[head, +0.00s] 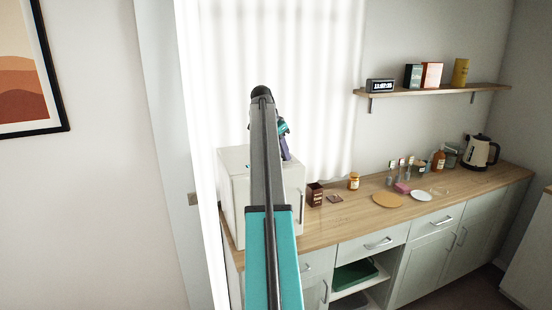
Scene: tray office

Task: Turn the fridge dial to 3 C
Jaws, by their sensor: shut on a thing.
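The small white fridge (234,197) stands at the left end of the wooden counter, by the bright curtained window. Its front faces right, with a dark upright handle (301,204). My arm reaches up across the picture and covers part of the fridge. My gripper (287,154) shows only in part, as a small teal and purple piece beside the arm, at the upper front edge of the fridge. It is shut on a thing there. The fridge dial and its marks are hidden, so the setting cannot be read.
On the counter right of the fridge are a dark brown box (315,194), an orange jar (353,181), a round board (388,200), a white plate (421,195), several bottles and a kettle (481,151). A shelf (425,91) hangs above.

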